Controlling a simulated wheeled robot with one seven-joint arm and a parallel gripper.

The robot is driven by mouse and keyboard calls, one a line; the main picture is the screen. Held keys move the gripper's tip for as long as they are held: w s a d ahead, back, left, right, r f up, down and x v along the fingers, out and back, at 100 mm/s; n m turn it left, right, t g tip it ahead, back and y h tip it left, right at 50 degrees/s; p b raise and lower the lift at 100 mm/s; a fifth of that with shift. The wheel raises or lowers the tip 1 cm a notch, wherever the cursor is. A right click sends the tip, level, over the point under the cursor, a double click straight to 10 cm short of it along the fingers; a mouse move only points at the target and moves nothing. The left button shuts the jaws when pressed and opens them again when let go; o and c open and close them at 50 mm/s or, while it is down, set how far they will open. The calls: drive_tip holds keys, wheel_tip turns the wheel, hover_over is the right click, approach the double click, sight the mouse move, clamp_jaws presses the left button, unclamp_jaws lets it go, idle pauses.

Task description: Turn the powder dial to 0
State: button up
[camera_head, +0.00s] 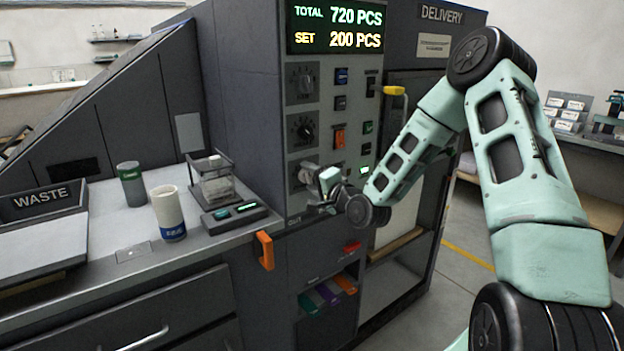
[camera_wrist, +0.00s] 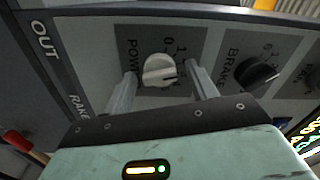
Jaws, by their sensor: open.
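The powder dial (camera_wrist: 159,70) is a pale round knob on a dark grey plate in the wrist view, with its label partly hidden. The marks 0 and 1 show beside it, and a small dark mark is on the knob. I cannot tell exactly which number it points to. My gripper (camera_wrist: 161,76) is open, with one finger on each side of the knob. I cannot tell whether either finger touches it. In the head view my gripper (camera_head: 322,187) is at the lowest dial of the machine's panel and partly hides it.
The brake dial (camera_wrist: 258,74) is close to the right finger in the wrist view. In the head view two black dials (camera_head: 302,130) sit higher on the panel. An orange handle (camera_head: 264,250) juts out below the counter. Cups (camera_head: 168,212) and a small scale (camera_head: 214,184) stand left.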

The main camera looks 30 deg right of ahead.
drive_tip(key=c, duration=1)
drive_tip(key=shift+n+b, duration=0.35)
drive_tip(key=shift+n, duration=0.05)
drive_tip(key=n+b, duration=0.3)
drive_tip(key=n, duration=0.1)
drive_tip(key=shift+f+n+b, duration=0.15)
drive_tip(key=shift+n+b, duration=0.25)
drive_tip(key=n+b, duration=0.3)
drive_tip(key=n, duration=0.1)
drive_tip(key=shift+b, duration=0.4)
drive_tip(key=shift+n+b, duration=0.95)
drive_tip(key=shift+n, duration=0.15)
drive_tip(key=shift+r, duration=0.2)
drive_tip(key=o, duration=1)
